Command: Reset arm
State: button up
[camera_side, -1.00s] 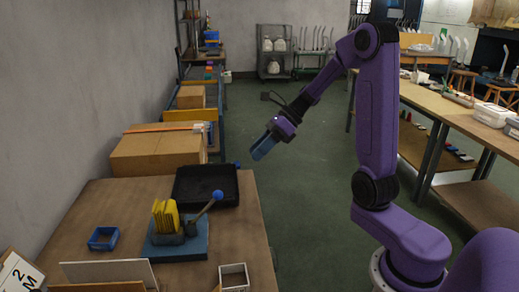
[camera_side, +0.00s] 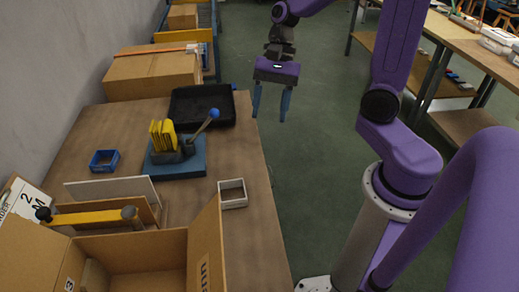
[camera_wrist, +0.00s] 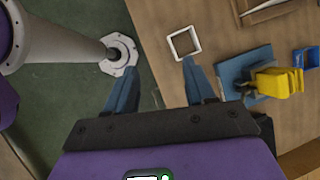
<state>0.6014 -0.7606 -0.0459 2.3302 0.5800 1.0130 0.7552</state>
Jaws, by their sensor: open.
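My gripper (camera_side: 271,102) is open and empty, with its two blue fingers pointing down. In the side view it hangs over the green floor, just right of the table's edge. In the wrist view my gripper (camera_wrist: 155,85) shows its fingers spread, with floor and wooden table behind them. The blue clamp base (camera_side: 176,158) holds several yellow boards (camera_side: 162,134) upright and has a lever with a blue ball (camera_side: 214,113). It is left of my gripper and apart from it.
On the table (camera_side: 245,130) are a black tray (camera_side: 202,105), a small blue bin (camera_side: 104,161), a small white open box (camera_side: 232,194) and an open cardboard box (camera_side: 145,265) at the front. A brown carton (camera_side: 150,78) stands behind. The floor (camera_side: 325,130) beside the table is clear.

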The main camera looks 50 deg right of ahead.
jog(key=s+n+t+h, duration=0.1)
jog(key=s+n+h, duration=0.4)
jog(key=s+n, duration=1)
jog(key=f+n, duration=0.1)
jog(key=n, duration=0.7)
jog(key=shift+a+t, duration=0.15)
jog(key=shift+t, duration=0.25)
